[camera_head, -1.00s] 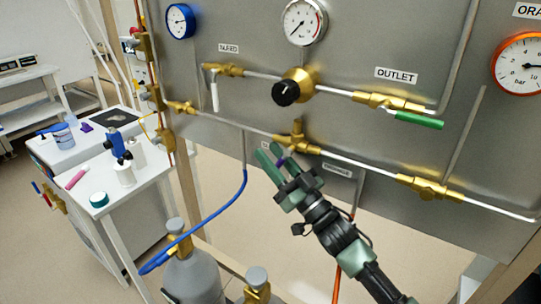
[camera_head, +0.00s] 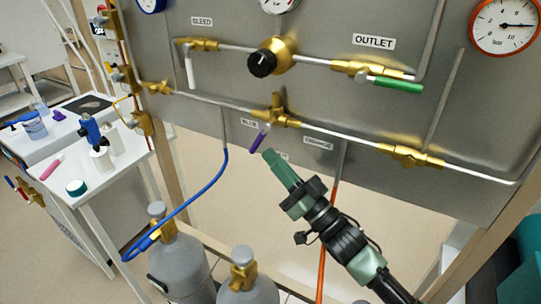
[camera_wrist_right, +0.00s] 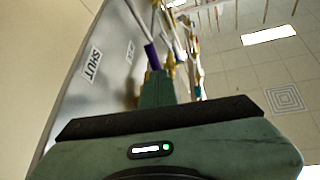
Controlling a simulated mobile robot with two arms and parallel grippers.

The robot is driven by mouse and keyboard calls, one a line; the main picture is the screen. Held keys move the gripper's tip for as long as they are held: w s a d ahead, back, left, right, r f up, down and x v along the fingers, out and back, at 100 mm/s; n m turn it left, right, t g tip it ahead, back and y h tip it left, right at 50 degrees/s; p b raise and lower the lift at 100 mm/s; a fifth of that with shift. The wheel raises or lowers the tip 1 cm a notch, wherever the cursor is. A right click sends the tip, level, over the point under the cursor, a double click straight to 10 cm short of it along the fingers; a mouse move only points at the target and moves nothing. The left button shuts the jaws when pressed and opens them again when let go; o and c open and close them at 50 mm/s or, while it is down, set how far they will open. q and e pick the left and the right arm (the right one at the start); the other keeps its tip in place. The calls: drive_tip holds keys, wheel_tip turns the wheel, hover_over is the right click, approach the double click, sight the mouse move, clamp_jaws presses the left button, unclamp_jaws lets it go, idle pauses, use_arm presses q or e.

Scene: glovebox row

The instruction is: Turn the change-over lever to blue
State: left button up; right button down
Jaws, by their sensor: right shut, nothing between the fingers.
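The change-over lever is a purple handle (camera_head: 260,138) on a brass valve (camera_head: 278,114) in the lower pipe of the grey panel. It points down and slightly left, with its tip between the BLUE label (camera_head: 250,123) and a partly hidden label below. The ORANGE label (camera_head: 318,143) is to the right. My right gripper (camera_head: 269,154) is shut and empty, just below and right of the lever's tip, with a small gap in the head view. In the right wrist view the purple handle (camera_wrist_right: 152,56) shows beyond the fingertips, and the SHUT label (camera_wrist_right: 91,64) is left. My left gripper is out of view.
A blue hose (camera_head: 205,190) and an orange hose (camera_head: 322,250) hang below the panel. Grey gas cylinders (camera_head: 182,262) stand below. A green outlet handle (camera_head: 398,84) and a black regulator knob (camera_head: 262,63) are higher up. A white bench (camera_head: 118,170) is at left.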

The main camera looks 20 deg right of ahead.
drive_tip(key=s+d+f+m+t+h, duration=0.1)
drive_tip(key=s+d+f+m+h, duration=0.25)
drive_tip(key=m, duration=0.85)
drive_tip(key=s+f+m+t+h, duration=0.15)
drive_tip(key=s+m+h, duration=0.4)
drive_tip(key=m, duration=0.55)
drive_tip(key=w+a+r+p, duration=0.2)
drive_tip(key=w, duration=0.3)
drive_tip(key=w+a+r+p, duration=0.2)
drive_tip(key=w+p, duration=0.1)
drive_tip(key=w, duration=0.2)
drive_tip(key=shift+w+a+r+g, duration=0.25)
drive_tip(key=shift+w+r+g, duration=0.1)
drive_tip(key=shift+w+r, duration=0.05)
